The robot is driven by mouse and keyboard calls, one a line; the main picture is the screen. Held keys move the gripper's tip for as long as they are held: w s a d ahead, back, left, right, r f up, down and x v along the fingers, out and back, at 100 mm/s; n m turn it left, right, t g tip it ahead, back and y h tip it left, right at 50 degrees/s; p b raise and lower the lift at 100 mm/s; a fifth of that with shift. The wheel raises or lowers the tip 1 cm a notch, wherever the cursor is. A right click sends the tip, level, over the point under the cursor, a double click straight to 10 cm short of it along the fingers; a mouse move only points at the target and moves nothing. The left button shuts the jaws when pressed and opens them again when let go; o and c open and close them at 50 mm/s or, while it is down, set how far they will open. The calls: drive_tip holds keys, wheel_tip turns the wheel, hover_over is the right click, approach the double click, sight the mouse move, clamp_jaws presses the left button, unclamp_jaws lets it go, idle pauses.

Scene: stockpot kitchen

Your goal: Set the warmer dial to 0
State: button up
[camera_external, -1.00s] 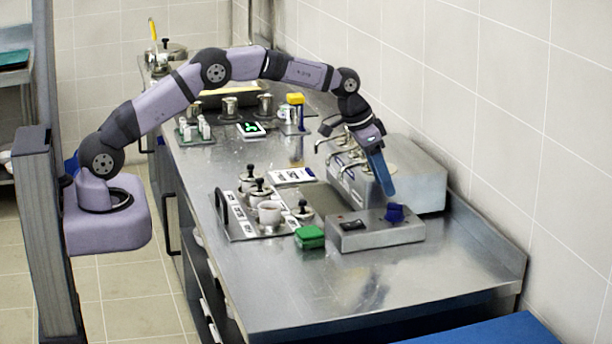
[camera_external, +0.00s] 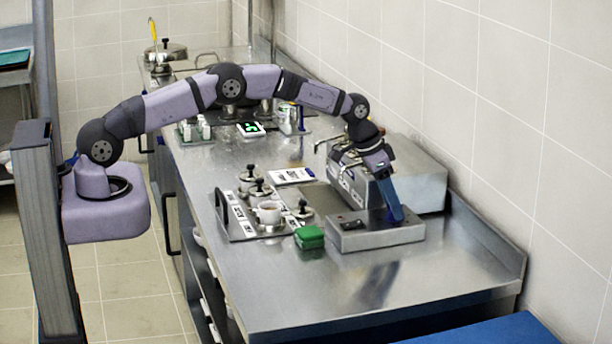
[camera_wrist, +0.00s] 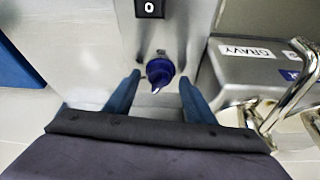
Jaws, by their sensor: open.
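The warmer is a low grey metal box (camera_external: 350,236) near the front right of the counter. Its blue dial (camera_wrist: 159,73) sits between my fingertips in the wrist view, with a pale pointer mark towards my palm. In the external view my fingers cover most of the dial. A black display (camera_wrist: 150,8) on the box reads 0. My gripper (camera_external: 397,214) points down at the dial from above. In the wrist view my gripper (camera_wrist: 158,82) is open, with a blue finger on each side of the dial and a visible gap to each.
A steel dispenser (camera_external: 415,178) with taps and a GRAVY label (camera_wrist: 247,50) stands right behind the box. A green block (camera_external: 309,237) lies left of the box. The front counter is clear.

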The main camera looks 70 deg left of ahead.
drive_tip(key=shift+w+f, duration=0.1)
drive_tip(key=shift+f, duration=0.2)
drive_tip(key=c, duration=1)
drive_tip(key=shift+n, duration=0.3)
drive_tip(key=shift+d+f+n+y+b, duration=0.15)
drive_tip(key=shift+n+y+b, duration=0.45)
drive_tip(key=shift+n+b, duration=0.45)
drive_tip(key=shift+n+y+b, duration=0.3)
drive_tip(key=shift+n+y, duration=0.3)
drive_tip(key=shift+n, duration=0.95)
drive_tip(key=shift+g, duration=0.3)
